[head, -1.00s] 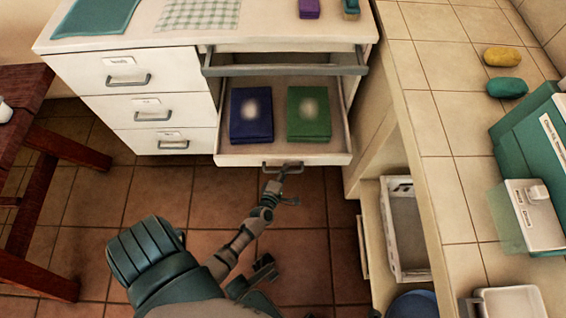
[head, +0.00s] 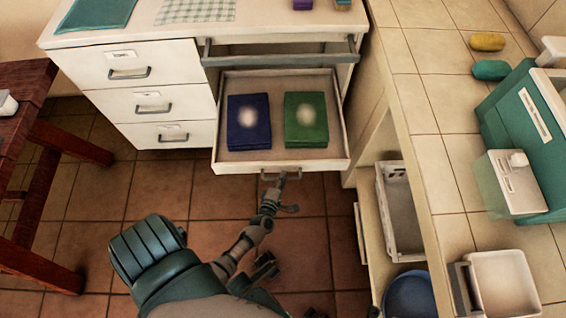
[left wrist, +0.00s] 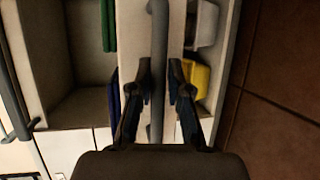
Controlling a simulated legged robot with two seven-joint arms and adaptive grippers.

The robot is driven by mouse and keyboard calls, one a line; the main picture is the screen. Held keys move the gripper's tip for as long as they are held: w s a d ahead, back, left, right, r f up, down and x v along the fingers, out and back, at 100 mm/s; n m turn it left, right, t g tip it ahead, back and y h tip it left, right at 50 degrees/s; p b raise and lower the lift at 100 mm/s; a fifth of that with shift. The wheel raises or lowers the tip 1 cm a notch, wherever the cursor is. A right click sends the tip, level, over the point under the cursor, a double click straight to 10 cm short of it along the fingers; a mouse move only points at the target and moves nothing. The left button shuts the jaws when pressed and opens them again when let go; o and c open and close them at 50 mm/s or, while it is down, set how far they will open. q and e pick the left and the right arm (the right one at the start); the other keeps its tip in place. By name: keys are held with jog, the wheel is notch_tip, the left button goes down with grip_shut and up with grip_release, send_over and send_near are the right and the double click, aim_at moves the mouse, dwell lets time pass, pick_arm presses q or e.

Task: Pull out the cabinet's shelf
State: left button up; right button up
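The cabinet's pull-out shelf (head: 235,158) is a white tray sticking out below a grey rail. A blue stack (head: 249,122) and a green stack (head: 306,120) lie on it. Its grey bar handle (head: 270,176) is on the front. My left gripper (head: 284,179) is at this handle. In the left wrist view the bar handle (left wrist: 158,30) runs between the two fingertips of the left gripper (left wrist: 159,75), which look closed around it.
White drawers (head: 154,105) are shut left of the shelf. A tiled counter (head: 445,150) stands on the right, with a white crate (head: 401,215) and a blue bowl (head: 409,296) below. A red wooden table (head: 25,110) is at left. The tiled floor before the shelf is clear.

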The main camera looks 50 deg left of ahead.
pick_arm(q)
jog(key=shift+o, duration=1.3)
jog(key=shift+d+f, duration=0.1)
jog(key=v, duration=1.1)
jog(key=shift+s, duration=0.45)
jog(key=shift+d, duration=0.1)
